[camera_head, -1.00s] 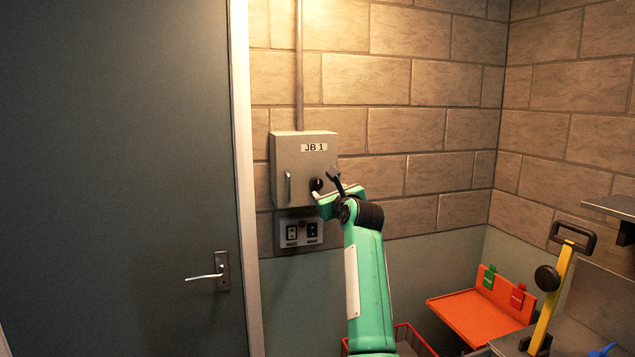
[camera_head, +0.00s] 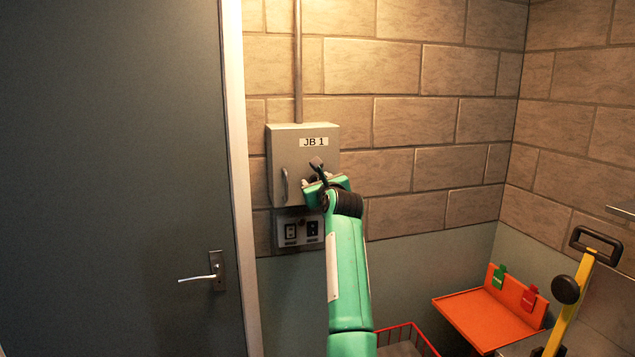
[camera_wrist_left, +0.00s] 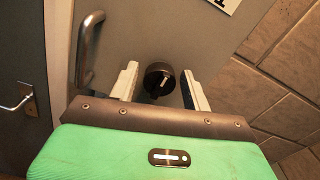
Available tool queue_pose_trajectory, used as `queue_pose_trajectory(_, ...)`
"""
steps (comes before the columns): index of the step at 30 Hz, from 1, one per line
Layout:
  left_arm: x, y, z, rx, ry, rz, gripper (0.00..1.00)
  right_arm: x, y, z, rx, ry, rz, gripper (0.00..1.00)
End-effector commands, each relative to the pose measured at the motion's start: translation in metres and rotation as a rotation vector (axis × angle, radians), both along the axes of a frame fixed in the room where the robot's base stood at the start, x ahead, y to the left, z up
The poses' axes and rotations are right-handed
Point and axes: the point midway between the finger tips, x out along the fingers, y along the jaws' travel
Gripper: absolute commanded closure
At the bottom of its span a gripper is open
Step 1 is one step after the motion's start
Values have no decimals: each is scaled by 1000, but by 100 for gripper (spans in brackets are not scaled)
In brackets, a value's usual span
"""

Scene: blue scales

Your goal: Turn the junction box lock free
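The grey junction box (camera_head: 290,150), labelled JB 1, hangs on the brick wall beside the door. Its black round lock knob (camera_wrist_left: 159,79) shows in the left wrist view, between the fingers of my left gripper (camera_wrist_left: 160,86). The fingers are apart, one on each side of the knob, with gaps visible on both sides. In the head view my left gripper (camera_head: 318,183) is in front of the box's lower right, and hides the knob there. The box's handle (camera_head: 284,186) is at the left of its door; it also shows in the left wrist view (camera_wrist_left: 87,50). My right gripper is not in view.
A switch panel (camera_head: 299,231) sits just below the box. A conduit (camera_head: 298,60) runs up from the box's top. The grey door (camera_head: 110,170) with a lever handle (camera_head: 198,278) is at left. An orange shelf (camera_head: 485,318) and a red basket (camera_head: 408,338) are lower right.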

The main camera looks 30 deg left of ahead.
Motion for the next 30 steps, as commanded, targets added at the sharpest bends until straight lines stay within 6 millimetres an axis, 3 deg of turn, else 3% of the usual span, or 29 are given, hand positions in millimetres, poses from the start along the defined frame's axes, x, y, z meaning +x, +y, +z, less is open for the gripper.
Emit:
queue_pose_trajectory(1, 0, 0, 0, 0, 0, 0, 62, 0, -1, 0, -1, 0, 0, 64)
queue_pose_trajectory(5, 0, 0, 0, 0, 0, 0, 88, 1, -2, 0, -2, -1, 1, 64)
queue_pose_trajectory(6, 0, 0, 0, 0, 0, 0, 90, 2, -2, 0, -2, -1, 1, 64)
queue_pose_trajectory(17, 0, 0, 1, 42, 49, 0, 89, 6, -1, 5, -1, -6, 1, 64)
queue_pose_trajectory(30, 1, -1, 4, 269, 316, 0, 89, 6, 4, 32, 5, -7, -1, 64)
